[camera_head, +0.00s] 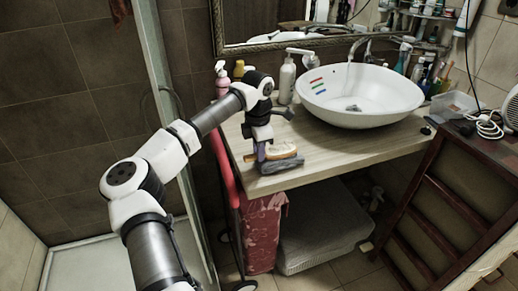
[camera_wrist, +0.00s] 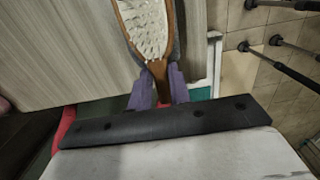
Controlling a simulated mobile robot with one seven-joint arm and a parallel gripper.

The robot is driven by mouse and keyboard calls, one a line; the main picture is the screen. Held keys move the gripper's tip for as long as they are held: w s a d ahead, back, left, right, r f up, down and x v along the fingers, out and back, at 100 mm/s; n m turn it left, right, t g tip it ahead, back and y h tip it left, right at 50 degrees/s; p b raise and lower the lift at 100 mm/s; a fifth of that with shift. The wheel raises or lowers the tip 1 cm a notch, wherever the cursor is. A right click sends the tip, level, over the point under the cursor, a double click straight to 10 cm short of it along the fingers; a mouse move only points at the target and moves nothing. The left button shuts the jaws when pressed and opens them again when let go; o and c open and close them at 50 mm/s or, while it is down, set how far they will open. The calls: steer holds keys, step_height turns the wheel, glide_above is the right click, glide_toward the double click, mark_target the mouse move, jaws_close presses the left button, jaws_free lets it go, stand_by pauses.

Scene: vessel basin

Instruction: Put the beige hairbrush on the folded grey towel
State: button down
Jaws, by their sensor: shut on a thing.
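The beige hairbrush (camera_head: 281,149) lies over the folded grey towel (camera_head: 284,166) near the front left corner of the counter. In the wrist view the brush (camera_wrist: 147,22) shows pale bristles in a brown wooden frame, its head pointing away from me. My gripper (camera_head: 261,153) points down at the counter edge. In the wrist view my gripper (camera_wrist: 160,88) is shut on the brush's handle. A strip of grey shows along the brush's edge there. I cannot tell whether the brush touches the towel or hangs just above it.
A white basin (camera_head: 360,96) stands on the wooden counter (camera_head: 330,150), right of the towel. A white pump bottle (camera_head: 287,80) and a pink bottle (camera_head: 222,80) stand behind my gripper. A dark wooden rack (camera_head: 430,205) is at right. Bare counter lies between towel and basin.

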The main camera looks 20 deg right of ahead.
steer(key=shift+f, duration=0.2)
steer(key=c, duration=1.3)
jaws_free()
steer(key=shift+r, duration=0.1)
step_height(320, 180, up, 12)
steer(key=b, duration=0.2)
steer(key=shift+a, duration=0.15)
steer(key=shift+r, duration=0.1)
